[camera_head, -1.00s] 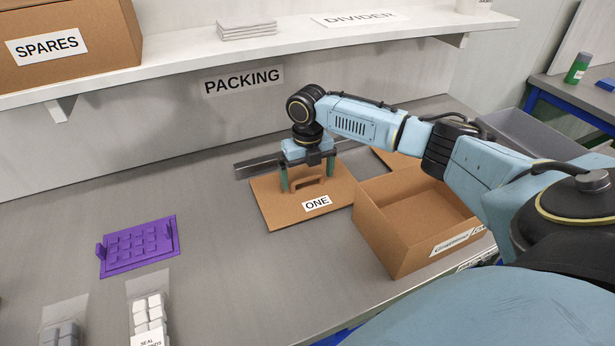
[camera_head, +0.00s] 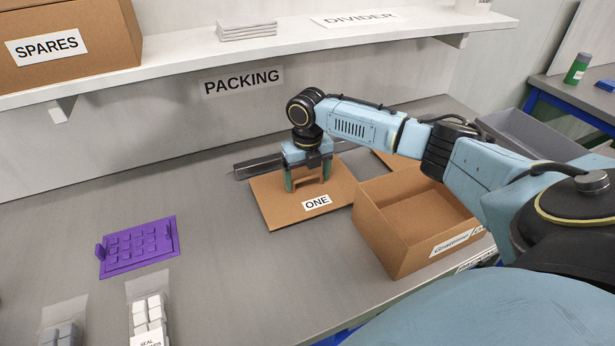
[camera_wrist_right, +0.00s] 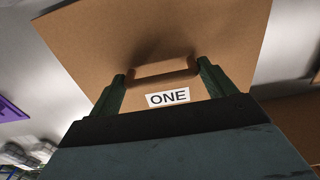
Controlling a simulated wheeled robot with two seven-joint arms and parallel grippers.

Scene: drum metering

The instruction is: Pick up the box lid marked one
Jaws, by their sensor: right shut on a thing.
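The brown box lid marked ONE (camera_head: 280,212) lies on the grey bench, left of the open brown box (camera_head: 385,230). The lid has a raised handle, which shows between my fingers in the right wrist view (camera_wrist_right: 165,72). My right gripper (camera_head: 307,184) points down over the lid, shut on this handle, one green finger at each end. The lid also shows in the right wrist view (camera_wrist_right: 230,35), its ONE label just in front of the gripper. I cannot see a clear gap under the lid. My left gripper is not in view.
A purple tray (camera_head: 138,247) and a pack of white pieces (camera_head: 149,313) lie to the left. A dark metal rail (camera_head: 255,168) runs behind the lid. A shelf (camera_head: 290,41) with a SPARES box (camera_head: 70,45) is above. The bench between tray and lid is clear.

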